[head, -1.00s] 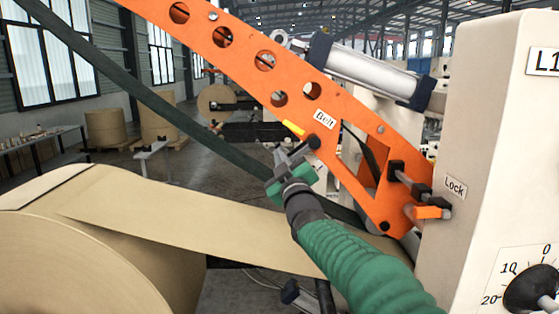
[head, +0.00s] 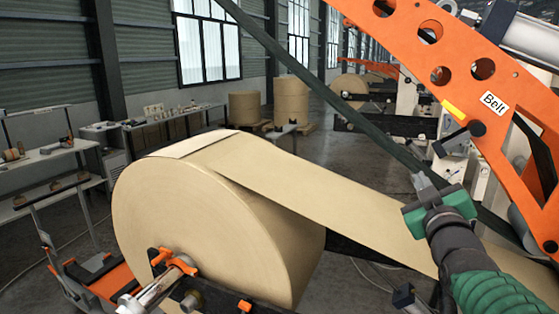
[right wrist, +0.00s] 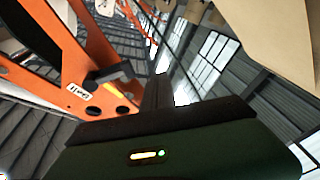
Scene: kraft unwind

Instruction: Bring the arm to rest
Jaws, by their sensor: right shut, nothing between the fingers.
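My right gripper (head: 421,183) is shut and empty. Its green sleeved arm comes in from the lower right in the head view. The gripper is in front of the kraft web, below and left of the orange arm (head: 455,60) labelled Belt, and apart from its yellow-marked black knob (head: 477,129). In the right wrist view, the shut fingers (right wrist: 157,92) point up past the orange arm (right wrist: 75,60), with nothing between them. My left gripper is not in view.
A large kraft roll (head: 200,215) sits on a shaft with an orange clamp (head: 175,260); its web (head: 330,195) runs right, behind my gripper. A dark belt (head: 320,85) slants down across the view. Tables (head: 170,122) and more rolls (head: 291,98) stand behind, with open floor between.

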